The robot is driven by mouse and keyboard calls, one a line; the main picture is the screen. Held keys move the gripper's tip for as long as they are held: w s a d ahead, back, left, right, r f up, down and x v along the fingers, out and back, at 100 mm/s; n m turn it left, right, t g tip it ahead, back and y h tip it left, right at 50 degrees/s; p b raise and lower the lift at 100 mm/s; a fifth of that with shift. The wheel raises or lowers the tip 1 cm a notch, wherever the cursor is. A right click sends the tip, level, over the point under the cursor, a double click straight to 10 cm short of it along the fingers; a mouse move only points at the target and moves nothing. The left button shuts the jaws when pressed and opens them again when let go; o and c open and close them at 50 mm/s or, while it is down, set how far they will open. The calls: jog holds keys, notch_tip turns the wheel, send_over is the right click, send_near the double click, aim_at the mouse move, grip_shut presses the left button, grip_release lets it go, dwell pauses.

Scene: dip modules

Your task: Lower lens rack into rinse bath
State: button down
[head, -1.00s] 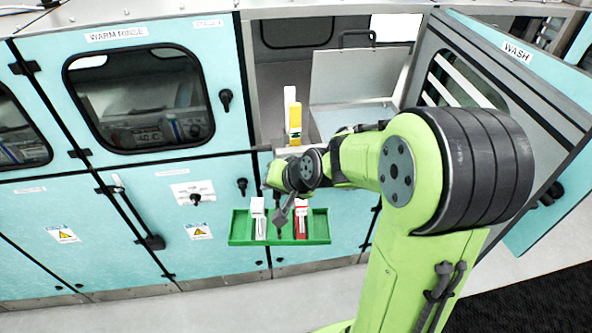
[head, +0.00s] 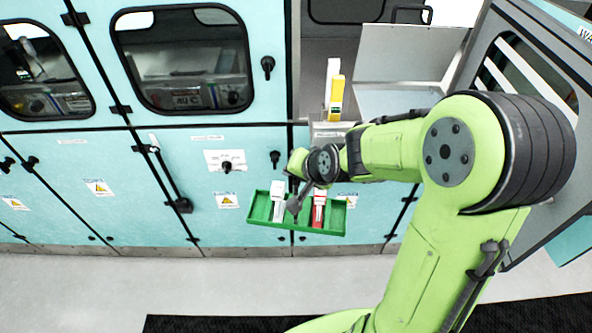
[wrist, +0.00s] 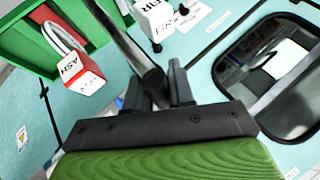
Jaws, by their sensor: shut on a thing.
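The green tray-like rack (head: 330,222) hangs in front of the teal cabinets in the head view, slightly tilted. It carries a white block (head: 277,189) and a red-and-white block (head: 319,205). My gripper (head: 296,203) is above the rack's middle. In the wrist view my gripper (wrist: 157,82) is shut on the rack's grey bar handle (wrist: 115,35). The rack's green wall (wrist: 22,40) shows at upper left there. An open bay (head: 312,75) with a raised metal lid lies behind my arm; its inside is mostly hidden, and I see no liquid.
A yellow-and-white block (head: 336,98) stands at the open bay's front. An open door (head: 530,65) with a slatted window is at right, behind my arm. The closed windowed cabinet (head: 185,60) has handles sticking out. Grey floor (head: 100,285) and a black mat (head: 200,325) lie below.

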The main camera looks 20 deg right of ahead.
jog(key=shift+f+b, duration=2.35)
jog(key=shift+f, duration=0.55)
notch_tip(320, 180, up, 10)
jog(key=p, duration=1)
jog(key=shift+a+f+b, duration=0.1)
jog(key=shift+f+b, duration=0.25)
jog(key=shift+f, duration=0.1)
jog(key=shift+r, duration=0.1)
